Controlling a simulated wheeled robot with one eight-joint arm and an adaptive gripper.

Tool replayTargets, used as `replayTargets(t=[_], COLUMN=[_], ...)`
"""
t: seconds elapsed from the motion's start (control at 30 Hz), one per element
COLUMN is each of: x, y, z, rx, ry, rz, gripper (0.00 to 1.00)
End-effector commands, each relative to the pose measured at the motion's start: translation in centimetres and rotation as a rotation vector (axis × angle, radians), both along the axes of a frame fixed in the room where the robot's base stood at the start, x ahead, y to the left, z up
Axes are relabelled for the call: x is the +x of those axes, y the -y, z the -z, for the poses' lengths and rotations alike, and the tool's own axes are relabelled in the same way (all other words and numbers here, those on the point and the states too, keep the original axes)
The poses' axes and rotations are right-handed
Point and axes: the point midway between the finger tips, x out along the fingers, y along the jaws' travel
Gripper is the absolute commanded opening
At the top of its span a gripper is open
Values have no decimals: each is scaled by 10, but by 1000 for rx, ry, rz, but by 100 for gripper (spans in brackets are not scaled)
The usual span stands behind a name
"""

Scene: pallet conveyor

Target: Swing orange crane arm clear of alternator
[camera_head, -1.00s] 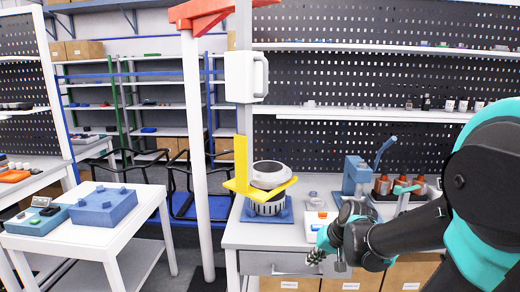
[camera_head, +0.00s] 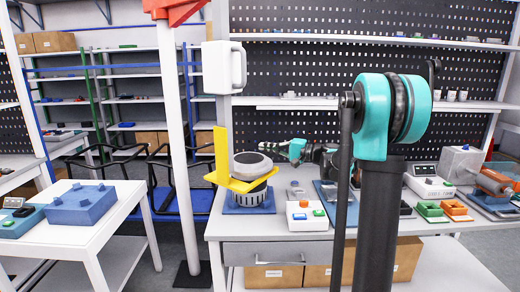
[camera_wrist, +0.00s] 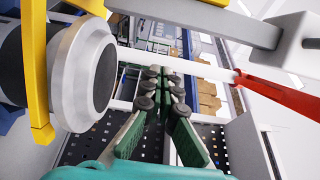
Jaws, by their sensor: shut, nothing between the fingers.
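The orange crane arm (camera_head: 180,12) tops a white post (camera_head: 178,130) at the left of the bench; most of it is cut off by the head view's top edge. It also shows in the wrist view (camera_wrist: 268,98). A white hoist block (camera_head: 218,68) hangs above the alternator (camera_head: 256,168), a grey-white cylinder on a blue plate. A yellow L-shaped fork (camera_head: 222,165) reaches around it. My gripper (camera_head: 284,148) is right of the alternator, apart from it, with nothing held. In the wrist view its green-padded fingers (camera_wrist: 165,88) meet, with the alternator (camera_wrist: 85,70) close at left.
A button box (camera_head: 307,215), an orange-part fixture (camera_head: 443,210) and a grey machine (camera_head: 460,165) stand on the bench. A white side table (camera_head: 75,230) with blue blocks is at left. Chairs and shelves stand behind.

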Motion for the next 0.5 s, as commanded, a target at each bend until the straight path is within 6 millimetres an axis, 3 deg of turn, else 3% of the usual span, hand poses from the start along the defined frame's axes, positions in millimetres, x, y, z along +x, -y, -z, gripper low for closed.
replayTargets(t=[0.4,0.5], x=[30,16], y=[-76,-85], z=[1,0], rx=[-2,-2], ry=[-1,0], rz=[-2,-2], gripper=[0,0])
